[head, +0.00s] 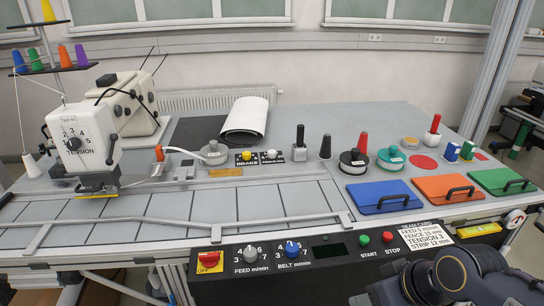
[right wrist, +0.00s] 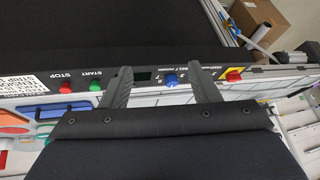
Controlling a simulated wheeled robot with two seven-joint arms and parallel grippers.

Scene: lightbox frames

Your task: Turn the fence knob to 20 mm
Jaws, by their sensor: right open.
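No knob in the head view carries a fence label that I can read. A round grey knob (head: 213,150) sits on the table behind a short orange scale strip (head: 225,172); I cannot tell its setting. The card (head: 412,232) on the front edge reads feed 5 m/min, fence 15 mm, tension 3, strip 12 mm. My right gripper (right wrist: 161,68) is open and empty in the right wrist view, its fingers pointing toward the front control panel (right wrist: 145,76). In the head view my right arm fills the lower right corner, well away from the grey knob. My left gripper is out of view.
The panel holds a feed knob (head: 249,253), a blue belt knob (head: 292,248), a red switch (head: 209,261) and start and stop buttons. A sewing machine (head: 85,145) stands left. Upright handles and coloured folders crowd the right. A long rail (head: 190,221) crosses the front.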

